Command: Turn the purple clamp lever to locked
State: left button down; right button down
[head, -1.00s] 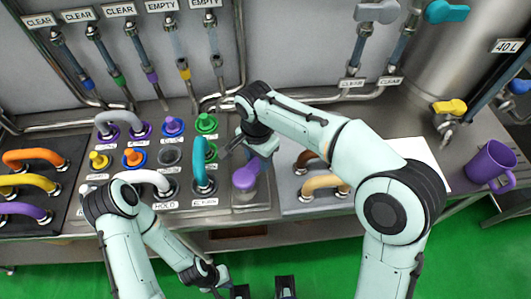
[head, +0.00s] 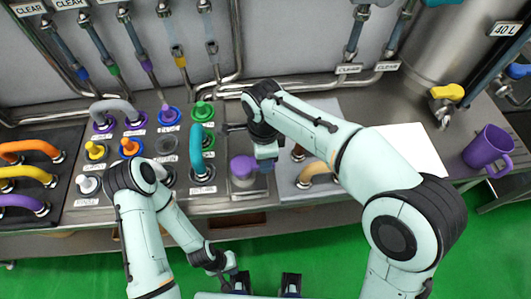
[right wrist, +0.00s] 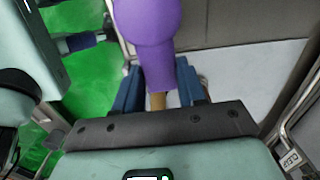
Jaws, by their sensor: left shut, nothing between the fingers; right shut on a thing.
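The purple clamp lever (head: 243,165) is on a grey plate at the counter's front edge, right of the teal handle. Its round purple hub shows in the head view; the arm of the lever is mostly hidden by my right gripper (head: 266,163). In the right wrist view the purple lever (right wrist: 165,60) reaches down between the blue fingers of my right gripper (right wrist: 160,95), which is shut on it. My left gripper (head: 238,278) is shut and empty, low over the green floor in front of the counter.
A panel with several colored knobs and a teal arched handle (head: 196,150) lies left of the lever. A tan handle (head: 317,172) stands to the right. A white sheet (head: 405,150) and a purple mug (head: 488,150) are farther right. Pipes run behind.

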jog(key=shift+s+m, duration=0.15)
jog(key=shift+m, duration=0.15)
jog(key=c, duration=0.6)
grip_release()
jog(key=shift+c, duration=0.2)
pick_arm(q)
jog(key=w+r+p, duration=0.1)
jog(key=r+p, duration=0.1)
jog(key=r, duration=0.1)
jog(key=shift+w, duration=0.4)
pick_arm(e)
notch_tip(320, 180, up, 13)
jog(key=shift+r, duration=0.2)
